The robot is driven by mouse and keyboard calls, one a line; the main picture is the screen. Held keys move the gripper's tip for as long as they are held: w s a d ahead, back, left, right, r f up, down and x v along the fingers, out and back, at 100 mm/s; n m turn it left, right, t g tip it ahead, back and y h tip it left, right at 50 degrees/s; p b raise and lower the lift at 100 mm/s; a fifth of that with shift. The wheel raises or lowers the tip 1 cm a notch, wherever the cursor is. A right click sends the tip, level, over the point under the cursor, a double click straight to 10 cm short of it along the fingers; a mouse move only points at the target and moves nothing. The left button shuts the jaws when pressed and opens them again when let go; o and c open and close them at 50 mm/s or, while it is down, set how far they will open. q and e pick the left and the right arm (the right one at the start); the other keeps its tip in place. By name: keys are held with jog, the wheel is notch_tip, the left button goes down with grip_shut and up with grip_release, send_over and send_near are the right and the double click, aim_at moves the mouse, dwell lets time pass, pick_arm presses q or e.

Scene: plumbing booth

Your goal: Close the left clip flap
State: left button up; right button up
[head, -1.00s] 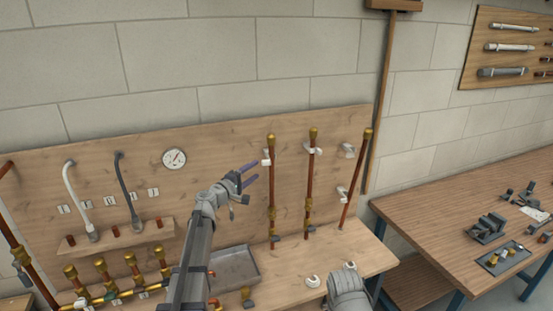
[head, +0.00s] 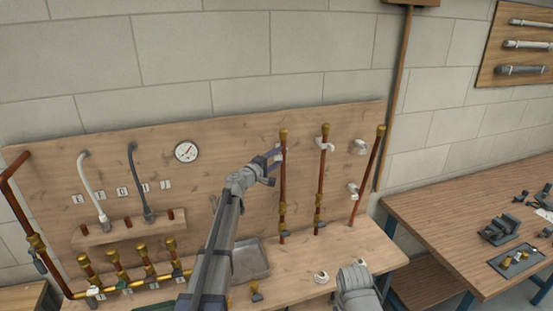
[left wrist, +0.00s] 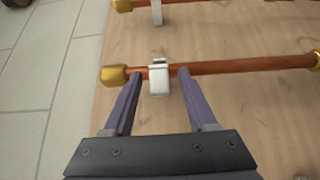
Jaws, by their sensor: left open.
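The left clip is a small white piece (left wrist: 160,80) on the upper end of the left upright copper pipe (head: 283,190). In the left wrist view it sits across the pipe near its brass cap. I cannot tell how far its flap stands open. My left gripper (head: 274,158) is at the top of this pipe, and its fingers hide most of the clip in the head view. In the left wrist view the gripper (left wrist: 159,84) is open, with one purple finger on each side of the clip and nothing clamped. My right gripper is not in view.
A middle copper pipe (head: 320,185) with a white clip (head: 325,144) and a tilted right pipe (head: 367,175) stand close by on the wooden board (head: 230,125). A grey tray (head: 253,262) lies on the bench below. My right arm shows at the bottom.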

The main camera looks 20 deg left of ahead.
aim_at(283, 153)
pick_arm(q)
grip_shut()
dwell(0.3)
